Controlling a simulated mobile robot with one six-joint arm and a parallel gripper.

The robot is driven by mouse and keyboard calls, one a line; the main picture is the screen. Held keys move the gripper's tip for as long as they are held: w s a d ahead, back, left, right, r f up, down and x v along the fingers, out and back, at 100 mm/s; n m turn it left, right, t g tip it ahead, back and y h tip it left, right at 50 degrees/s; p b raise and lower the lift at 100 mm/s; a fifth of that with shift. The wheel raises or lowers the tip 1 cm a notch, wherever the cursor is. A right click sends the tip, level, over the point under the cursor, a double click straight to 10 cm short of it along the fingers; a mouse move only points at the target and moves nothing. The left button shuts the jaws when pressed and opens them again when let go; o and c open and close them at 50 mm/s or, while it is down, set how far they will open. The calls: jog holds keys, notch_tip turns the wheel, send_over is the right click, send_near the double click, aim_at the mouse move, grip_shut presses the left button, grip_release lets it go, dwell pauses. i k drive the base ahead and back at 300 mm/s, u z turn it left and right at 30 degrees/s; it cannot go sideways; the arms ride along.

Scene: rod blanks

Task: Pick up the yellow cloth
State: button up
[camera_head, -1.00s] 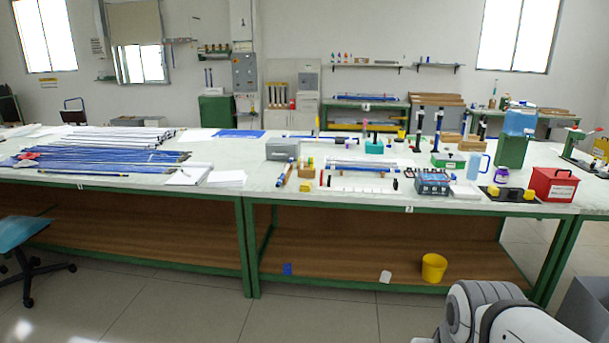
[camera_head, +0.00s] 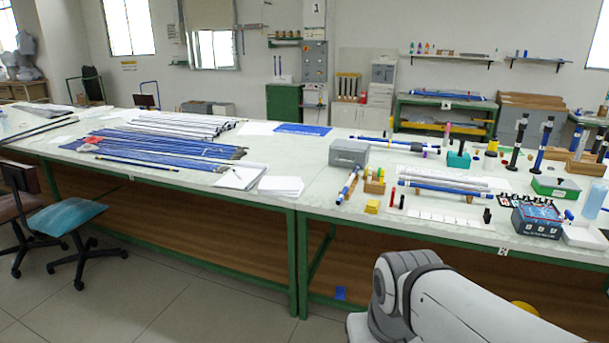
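I cannot make out a yellow cloth for certain. A small yellow item (camera_head: 372,206) lies near the front edge of the right-hand table, left of the red sticks; it is too small to tell whether it is folded cloth or a block. My gripper is out of view. Only a white and grey part of my arm shows at the lower right.
A long white worktop (camera_head: 330,205) on green legs spans the room, with blue rods (camera_head: 165,145) at left. A blue chair (camera_head: 66,218) is at left; floor in front is clear.

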aim_at(372, 206)
jog(key=u, duration=0.05)
jog(key=i, duration=1.15)
jog(key=z, duration=0.45)
jog(key=k, duration=0.65)
jog(key=u, duration=0.3)
jog(key=i, duration=1.1)
jog(key=z, duration=0.55)
jog(key=i, duration=0.9)
jog(key=z, duration=0.75)
